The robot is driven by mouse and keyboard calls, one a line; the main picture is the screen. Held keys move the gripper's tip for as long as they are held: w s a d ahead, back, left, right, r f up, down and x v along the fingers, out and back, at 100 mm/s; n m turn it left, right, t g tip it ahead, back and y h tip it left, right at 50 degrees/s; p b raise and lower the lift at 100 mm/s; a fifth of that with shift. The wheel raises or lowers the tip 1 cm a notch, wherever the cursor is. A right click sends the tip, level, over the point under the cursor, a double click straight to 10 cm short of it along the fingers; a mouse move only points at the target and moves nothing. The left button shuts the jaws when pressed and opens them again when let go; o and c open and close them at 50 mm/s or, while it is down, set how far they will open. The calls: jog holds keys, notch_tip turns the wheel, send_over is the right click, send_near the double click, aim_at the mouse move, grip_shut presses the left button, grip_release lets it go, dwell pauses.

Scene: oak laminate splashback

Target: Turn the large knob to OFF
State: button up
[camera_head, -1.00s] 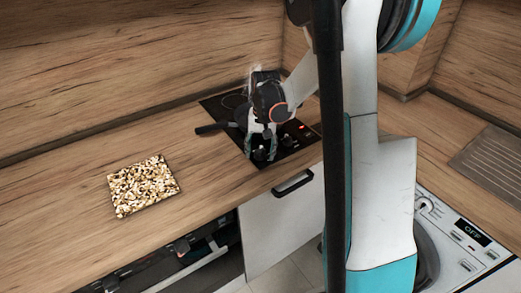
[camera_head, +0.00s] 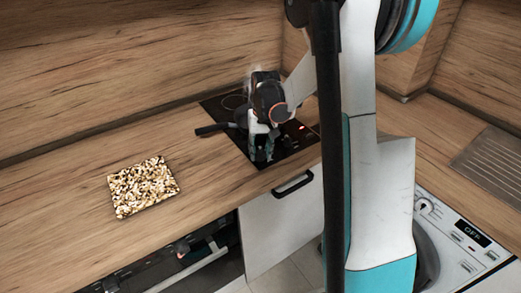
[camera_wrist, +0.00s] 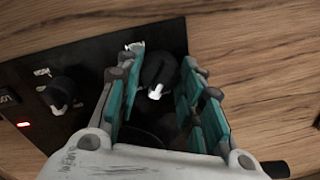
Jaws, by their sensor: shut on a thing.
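The black hob panel (camera_head: 310,138) is set into the wooden worktop, with its controls at the near side. In the wrist view a large black knob (camera_wrist: 158,70) with a white pointer mark stands between the teal-padded fingers of my gripper (camera_wrist: 152,85). The fingers are shut on it, one on each side. White marks show on the panel behind the knob; I cannot read them. A smaller black knob (camera_wrist: 62,92) stands to the left, outside the fingers. In the head view my gripper (camera_head: 262,152) points down at the panel and hides the large knob.
A red light (camera_wrist: 23,124) glows on the panel. A dark pan (camera_head: 232,128) sits on the hob behind my gripper, its handle pointing left, with faint steam above. A patterned board (camera_head: 143,187) lies on the worktop at left. A washing machine (camera_head: 458,240) stands at right.

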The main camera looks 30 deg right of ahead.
jog(key=n, duration=0.7)
dwell(0.6)
jog(key=o, duration=1.1)
jog(key=shift+c, duration=0.2)
jog(key=shift+r, duration=0.1)
notch_tip(320, 180, up, 12)
jog(key=shift+w+d, duration=0.15)
jog(key=shift+d, duration=0.2)
